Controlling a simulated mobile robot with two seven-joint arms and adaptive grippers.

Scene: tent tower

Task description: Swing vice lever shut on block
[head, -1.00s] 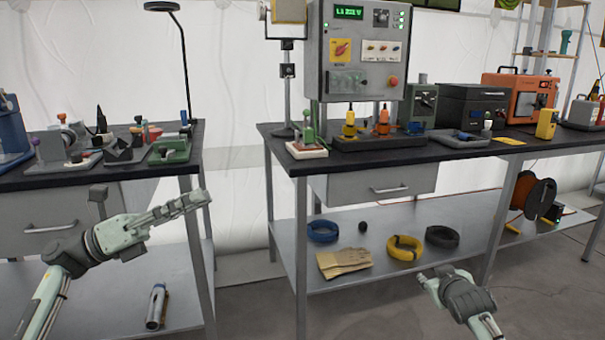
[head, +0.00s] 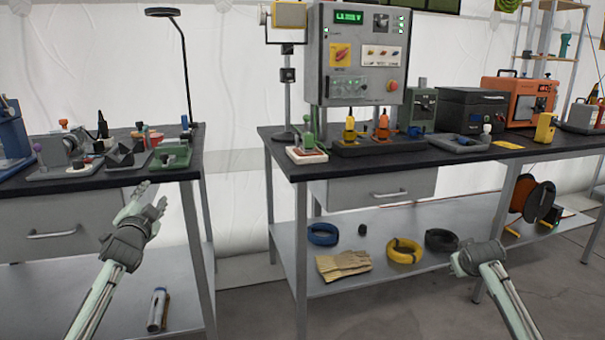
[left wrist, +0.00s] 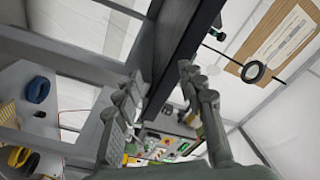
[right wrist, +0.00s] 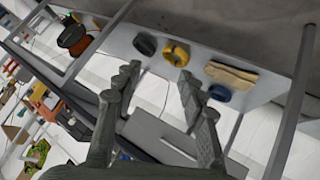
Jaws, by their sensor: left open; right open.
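Several small fixtures stand on the left bench (head: 90,187). One has a green base (head: 177,158) near the bench's right end. My right gripper (right wrist: 159,80) is open and empty, in front of the right bench.
A lamp (head: 163,12) rises behind the left bench. A gap separates the benches.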

